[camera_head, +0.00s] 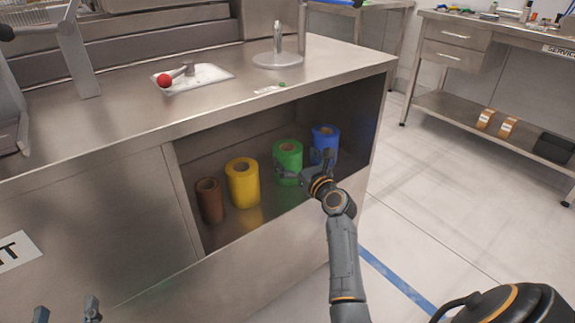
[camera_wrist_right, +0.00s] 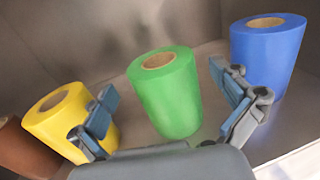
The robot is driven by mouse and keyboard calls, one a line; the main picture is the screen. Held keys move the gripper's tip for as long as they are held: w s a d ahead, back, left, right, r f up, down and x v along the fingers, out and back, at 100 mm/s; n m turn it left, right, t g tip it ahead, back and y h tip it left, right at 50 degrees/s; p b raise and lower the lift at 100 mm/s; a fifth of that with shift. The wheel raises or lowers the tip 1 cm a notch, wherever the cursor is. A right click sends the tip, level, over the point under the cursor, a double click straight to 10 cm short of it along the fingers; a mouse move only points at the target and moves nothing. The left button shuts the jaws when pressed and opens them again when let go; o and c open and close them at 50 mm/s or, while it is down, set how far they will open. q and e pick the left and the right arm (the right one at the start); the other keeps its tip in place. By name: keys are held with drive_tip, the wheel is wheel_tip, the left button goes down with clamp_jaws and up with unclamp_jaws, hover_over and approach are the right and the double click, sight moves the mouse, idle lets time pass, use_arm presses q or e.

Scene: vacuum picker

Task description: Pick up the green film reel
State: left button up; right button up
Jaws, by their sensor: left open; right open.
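The green film reel (camera_head: 287,160) stands upright in the open compartment of the metal cabinet, between the yellow and blue reels. In the right wrist view the green reel (camera_wrist_right: 168,95) is ahead of my right gripper (camera_wrist_right: 170,112), roughly centred between its spread fingers. My right gripper (camera_head: 303,165) is open and empty at the compartment's front, and it covers a part of the green and blue reels in the head view. I cannot tell whether a finger touches a reel. My left gripper (camera_head: 66,312) is open at the lower left edge, away from the reels.
A yellow reel (camera_head: 242,183), a brown reel (camera_head: 209,201) and a blue reel (camera_head: 324,143) stand on the same compartment floor. The cabinet top (camera_head: 130,92) overhangs the compartment.

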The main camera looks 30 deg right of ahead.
drive_tip(key=w, duration=0.1)
drive_tip(key=w+b, duration=0.1)
drive_tip(key=w, duration=0.1)
drive_tip(key=w+b, duration=0.1)
drive_tip(key=shift+w+d+f, duration=0.1)
drive_tip(key=shift+w+d, duration=0.2)
use_arm(q)
drive_tip(key=s+r+t+h, duration=0.2)
drive_tip(key=r+t, duration=0.3)
drive_tip(key=r, duration=0.3)
drive_tip(key=shift+s+d+r+t, duration=0.2)
drive_tip(key=shift+s+r+t, duration=0.15)
drive_tip(key=shift+s, duration=0.2)
use_arm(e)
drive_tip(key=shift+c, duration=0.4)
drive_tip(key=c, duration=1.4)
drive_tip(key=shift+c, duration=0.3)
